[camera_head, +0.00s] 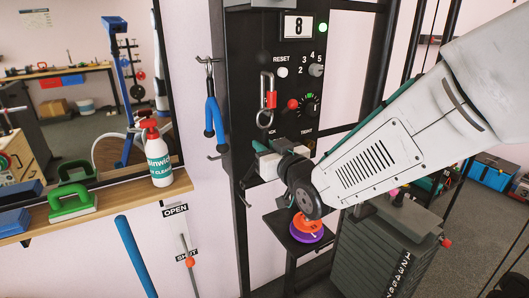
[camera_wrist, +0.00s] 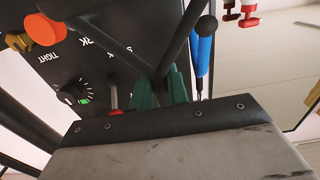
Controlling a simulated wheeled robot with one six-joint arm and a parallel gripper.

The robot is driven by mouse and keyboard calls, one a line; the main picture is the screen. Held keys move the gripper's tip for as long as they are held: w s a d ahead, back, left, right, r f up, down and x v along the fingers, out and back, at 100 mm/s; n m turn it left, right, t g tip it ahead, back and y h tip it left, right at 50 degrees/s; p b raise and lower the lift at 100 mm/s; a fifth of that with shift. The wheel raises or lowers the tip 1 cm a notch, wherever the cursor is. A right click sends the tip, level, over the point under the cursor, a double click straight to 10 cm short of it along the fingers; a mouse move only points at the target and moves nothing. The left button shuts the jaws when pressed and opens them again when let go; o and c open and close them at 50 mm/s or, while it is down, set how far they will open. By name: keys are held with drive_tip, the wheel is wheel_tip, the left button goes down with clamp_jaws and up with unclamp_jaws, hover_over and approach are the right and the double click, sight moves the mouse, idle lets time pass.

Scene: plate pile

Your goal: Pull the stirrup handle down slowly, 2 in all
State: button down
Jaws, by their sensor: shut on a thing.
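In the wrist view, dark bars that look like the stirrup handle (camera_wrist: 175,45) form a V in front of the black panel. They narrow toward the green fingers of my gripper (camera_wrist: 160,92). The fingers are closed on the narrow end, and the gripper body hides most of the grip. In the head view my gripper (camera_head: 284,147) is at the lower part of the panel. My arm comes in from the right and covers part of the area. The handle cannot be made out clearly there.
The black panel (camera_head: 262,60) has a display (camera_head: 298,26) reading 8, a green light and knobs. A weight stack (camera_head: 385,250) stands below my arm. A spray bottle (camera_head: 158,155) is on the left shelf.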

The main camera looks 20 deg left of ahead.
sight(265, 127)
drive_tip(key=shift+r, duration=0.1)
idle(0.3)
drive_tip(key=shift+r, duration=2.65)
